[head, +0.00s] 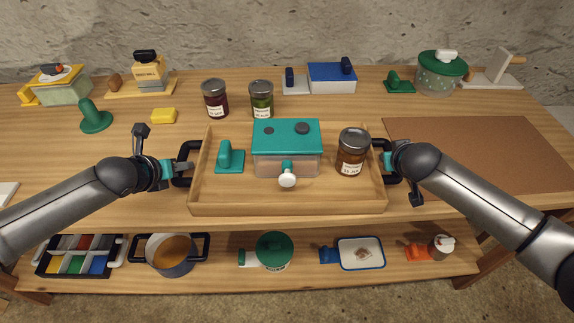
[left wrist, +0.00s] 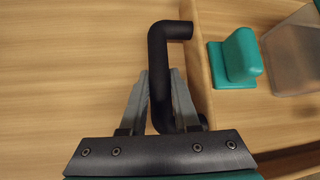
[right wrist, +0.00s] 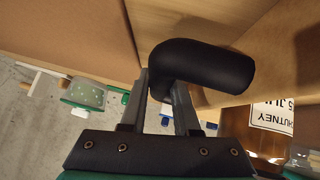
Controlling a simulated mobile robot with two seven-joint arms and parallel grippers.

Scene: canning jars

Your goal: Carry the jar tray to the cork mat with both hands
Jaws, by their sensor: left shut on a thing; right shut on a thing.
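The wooden jar tray (head: 290,204) is at the table's front middle, holding a teal-lidded clear box (head: 287,142), a teal block-like piece (head: 230,158) and a dark amber jar (head: 352,152), its label partly readable as chutney in the right wrist view (right wrist: 272,118). My left gripper (head: 180,171) is shut on the tray's left black handle (left wrist: 160,65). My right gripper (head: 389,162) is shut on the right black handle (right wrist: 200,68). The tray looks about level; I cannot tell whether it touches the table. The brown cork mat (head: 480,150) lies bare to its right.
Two labelled jars, one dark red (head: 215,99) and one green (head: 261,99), stand just behind the tray. A yellow block (head: 164,116) and a green piece (head: 95,116) are at back left. A green-lidded pot (head: 440,72) stands behind the mat. A lower shelf holds several items.

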